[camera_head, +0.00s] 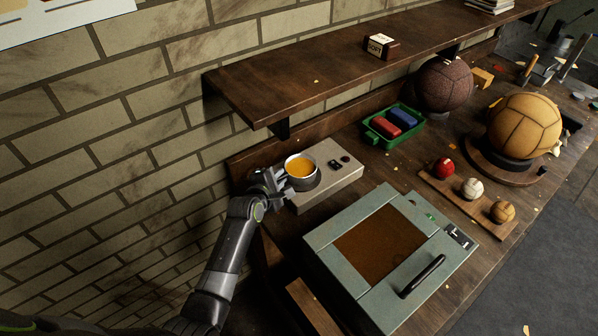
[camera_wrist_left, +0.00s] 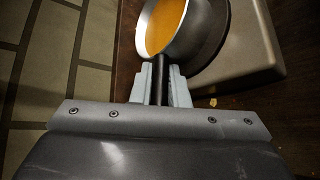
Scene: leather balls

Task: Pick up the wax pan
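The wax pan (camera_head: 300,167) is a small round metal pan holding orange-yellow wax. It is at the hot plate of a beige heater box (camera_head: 330,178); whether it touches the plate I cannot tell. My left gripper (camera_head: 272,182) is at the pan's left side. In the left wrist view the wax pan (camera_wrist_left: 166,28) is at the top, and its dark handle runs between the fingertips of my left gripper (camera_wrist_left: 161,83). The fingers lie close against both sides of the handle and look shut on it. My right gripper is not in view.
A green tray (camera_head: 394,124) with red and blue blocks lies behind. Balls stand to the right. A wooden shelf (camera_head: 330,75) overhangs the bench beside the brick wall.

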